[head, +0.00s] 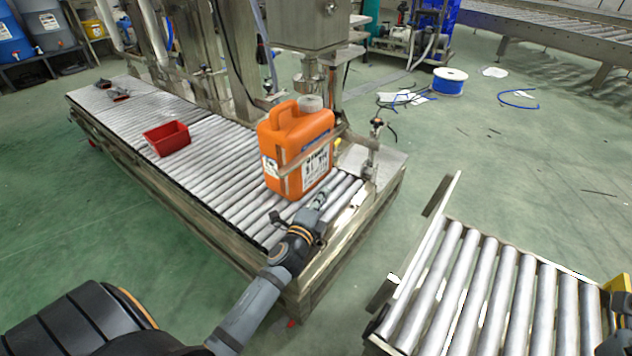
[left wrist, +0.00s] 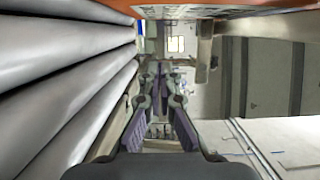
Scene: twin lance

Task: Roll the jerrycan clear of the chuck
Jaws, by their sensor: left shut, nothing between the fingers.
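The orange jerrycan (head: 284,160) stands upright on the roller conveyor (head: 206,165), with a pale grey cap and a white label. The chuck (head: 308,78) hangs from the steel machine head, just above the cap; I cannot tell if they touch. My left gripper (head: 321,199) is shut and empty, low by the jerrycan's near right base. In the left wrist view its fingers (left wrist: 161,85) point along the rollers' ends, and the jerrycan's orange side (left wrist: 240,8) runs along the top edge. I cannot tell whether the gripper touches the jerrycan.
A red bin (head: 166,138) sits farther left on the rollers. A separate roller table (head: 490,295) stands at the lower right, with a floor gap between. A blue cable spool (head: 449,82) lies behind.

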